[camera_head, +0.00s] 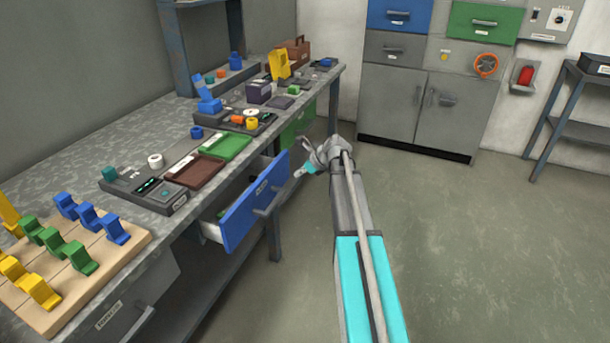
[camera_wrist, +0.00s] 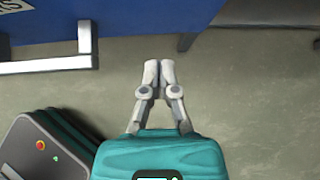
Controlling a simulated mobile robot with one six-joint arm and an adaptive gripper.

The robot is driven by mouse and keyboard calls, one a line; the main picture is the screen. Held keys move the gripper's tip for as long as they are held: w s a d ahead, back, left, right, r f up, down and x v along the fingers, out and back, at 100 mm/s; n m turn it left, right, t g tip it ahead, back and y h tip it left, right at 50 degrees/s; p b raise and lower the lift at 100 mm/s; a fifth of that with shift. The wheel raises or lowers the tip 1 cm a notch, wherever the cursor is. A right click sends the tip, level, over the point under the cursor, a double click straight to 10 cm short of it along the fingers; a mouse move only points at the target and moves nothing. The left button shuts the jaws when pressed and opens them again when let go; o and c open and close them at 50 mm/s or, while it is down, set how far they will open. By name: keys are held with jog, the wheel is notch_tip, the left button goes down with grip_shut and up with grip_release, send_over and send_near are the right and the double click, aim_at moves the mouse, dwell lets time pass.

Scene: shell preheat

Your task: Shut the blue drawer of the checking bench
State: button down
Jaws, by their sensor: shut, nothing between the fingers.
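The blue drawer (camera_head: 256,204) of the checking bench (camera_head: 165,213) is pulled open, with its front standing out from the bench and its grey side wall showing. Its bar handle (camera_head: 268,202) is on the outer face. In the wrist view the blue drawer front (camera_wrist: 140,12) runs along the top, with the handle (camera_wrist: 60,64) at the upper left. My gripper (camera_wrist: 158,64) is shut and empty, below the drawer front and to the right of the handle, apart from both. In the head view my gripper is largely hidden by my arm, right of the drawer.
The bench top holds a green tray (camera_head: 226,146), a brown tray (camera_head: 194,171), a dark device (camera_head: 149,190) and a wooden rack (camera_head: 75,265) of coloured clips. A green drawer (camera_head: 298,127) is farther along. A grey cabinet (camera_head: 390,105) stands behind. The floor (camera_head: 480,240) at right is clear.

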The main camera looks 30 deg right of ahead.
aim_at(282, 174)
jog(key=shift+w+a+f, duration=0.15)
jog(key=shift+w+a, duration=0.6)
jog(key=shift+w, duration=0.1)
jog(key=shift+w+a+f, duration=0.1)
jog(key=shift+w+a, duration=0.65)
jog(key=shift+w, duration=0.1)
jog(key=shift+w, duration=0.1)
